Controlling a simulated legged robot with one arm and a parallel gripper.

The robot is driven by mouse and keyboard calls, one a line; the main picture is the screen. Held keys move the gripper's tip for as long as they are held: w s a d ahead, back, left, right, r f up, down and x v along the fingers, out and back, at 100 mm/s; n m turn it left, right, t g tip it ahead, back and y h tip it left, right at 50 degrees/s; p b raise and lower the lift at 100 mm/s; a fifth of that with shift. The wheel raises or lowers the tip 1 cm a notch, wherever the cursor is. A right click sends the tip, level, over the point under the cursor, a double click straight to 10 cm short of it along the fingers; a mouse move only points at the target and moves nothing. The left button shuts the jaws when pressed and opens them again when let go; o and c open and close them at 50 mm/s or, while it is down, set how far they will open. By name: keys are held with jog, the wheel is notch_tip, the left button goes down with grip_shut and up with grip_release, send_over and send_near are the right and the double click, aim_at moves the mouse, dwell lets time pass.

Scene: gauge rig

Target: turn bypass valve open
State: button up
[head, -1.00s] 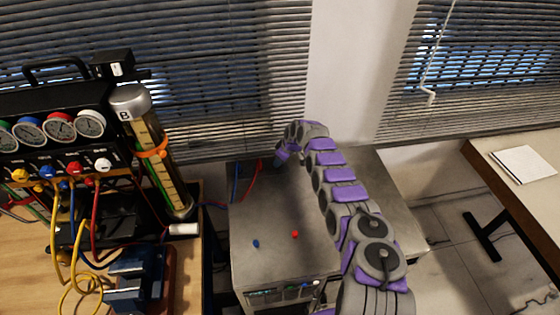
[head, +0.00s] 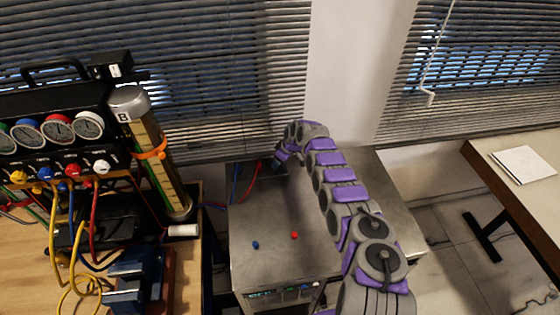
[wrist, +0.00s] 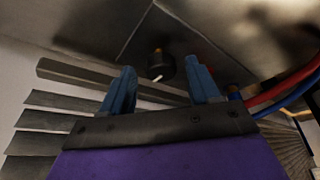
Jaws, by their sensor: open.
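A small dark round knob with a white pointer mark (wrist: 159,66) sits on a grey metal face in the wrist view. It looks like the bypass valve, but I can read no label. My gripper (wrist: 161,82) has two blue fingers standing apart, with the knob framed between their tips. I cannot tell whether the fingers reach around it, and I see no contact. In the head view my gripper (head: 277,161) is at the far edge of the grey cabinet (head: 265,213), beyond its top. The knob is hidden there.
Red and blue hoses (wrist: 272,103) run close to the right finger. A gauge panel (head: 60,150) with several dials and coloured knobs stands at the left, beside a tall cylinder marked B (head: 150,150). Window blinds (head: 230,80) are close behind the cabinet.

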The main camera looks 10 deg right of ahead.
jog(key=p+v, duration=0.1)
jog(key=v, duration=1.6)
jog(key=shift+s+d, duration=0.1)
jog(key=shift+d, duration=0.05)
